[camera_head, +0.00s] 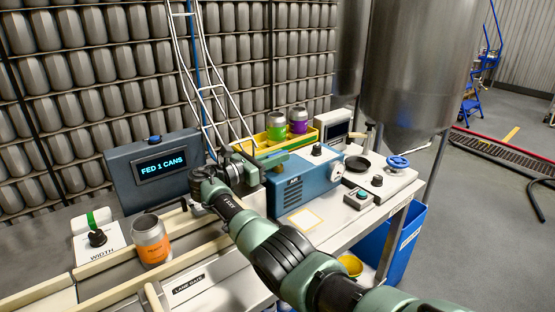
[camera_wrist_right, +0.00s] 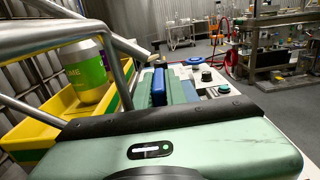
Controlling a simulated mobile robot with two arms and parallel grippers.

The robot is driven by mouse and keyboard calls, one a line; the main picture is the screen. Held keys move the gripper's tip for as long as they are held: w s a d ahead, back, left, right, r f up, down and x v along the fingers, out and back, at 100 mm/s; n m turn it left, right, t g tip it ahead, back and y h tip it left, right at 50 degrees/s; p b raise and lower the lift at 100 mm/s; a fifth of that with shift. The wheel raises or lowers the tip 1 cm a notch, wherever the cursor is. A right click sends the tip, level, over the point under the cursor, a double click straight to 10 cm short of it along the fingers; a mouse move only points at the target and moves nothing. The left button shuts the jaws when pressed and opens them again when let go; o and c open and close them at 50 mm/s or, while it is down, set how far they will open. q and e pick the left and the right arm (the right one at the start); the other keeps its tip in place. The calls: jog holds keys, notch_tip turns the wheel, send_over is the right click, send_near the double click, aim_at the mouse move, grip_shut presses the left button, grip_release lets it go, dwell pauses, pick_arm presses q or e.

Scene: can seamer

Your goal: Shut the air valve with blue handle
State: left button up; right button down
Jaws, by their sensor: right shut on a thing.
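My right arm reaches in from the lower right in the head view. Its gripper (camera_head: 250,168) is at the left end of the teal-blue machine (camera_head: 312,180), beside the metal rails. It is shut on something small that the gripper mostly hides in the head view. In the right wrist view a blue upright piece (camera_wrist_right: 158,87) stands just beyond my green wrist housing. It looks like the air valve's blue handle, though the valve body and handle angle cannot be made out. My left gripper is not in view.
A yellow tray (camera_head: 262,147) with a green can (camera_head: 275,125) and a purple can (camera_head: 298,121) stands behind. A display box (camera_head: 157,170) reads "FED 1 CANS". An orange-labelled can (camera_head: 151,240) stands at left. A blue handwheel (camera_head: 398,162) sits at the right end.

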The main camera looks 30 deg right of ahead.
jog(key=shift+r, duration=0.15)
jog(key=c, duration=1.4)
grip_release()
jog(key=shift+d, duration=0.1)
jog(key=shift+c, duration=0.2)
jog(key=a, duration=0.2)
jog(key=a+b, duration=0.1)
jog(key=a, duration=0.4)
jog(key=shift+s+a, duration=0.25)
jog(key=shift+a, duration=0.15)
